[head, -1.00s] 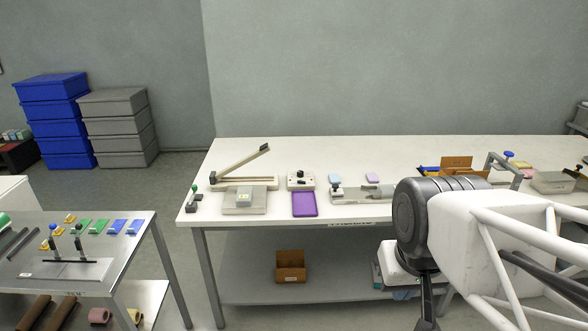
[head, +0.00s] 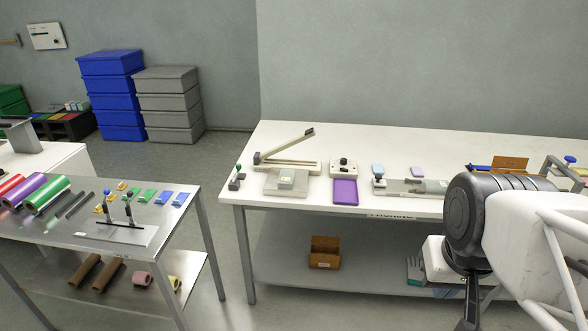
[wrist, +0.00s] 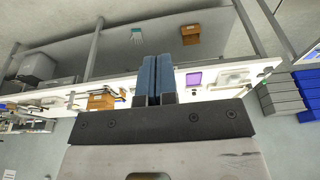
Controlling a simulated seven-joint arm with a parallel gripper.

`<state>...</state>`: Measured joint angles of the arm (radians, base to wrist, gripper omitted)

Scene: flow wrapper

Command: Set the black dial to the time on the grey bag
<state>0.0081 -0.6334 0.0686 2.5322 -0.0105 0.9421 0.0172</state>
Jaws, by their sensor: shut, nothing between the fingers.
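A small pale box with a black knob (head: 344,161) on top stands on the white bench, behind a purple pad; this looks like the black dial, but its marks are too small to read. A small grey packet (head: 287,178) with a yellowish label lies on a flat plate to its left. It may be the grey bag; no time on it is readable. My gripper (wrist: 155,80) shows in the wrist view with its two blue fingers together and empty. It is apart from the bench things.
The white bench (head: 400,150) also carries a hinged-arm sealer (head: 288,163), a purple pad (head: 345,192) and a grey cylinder device (head: 432,186). A steel table (head: 170,225) with film rolls and coloured cards stands at left. Blue bins (head: 112,95) stand by the wall.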

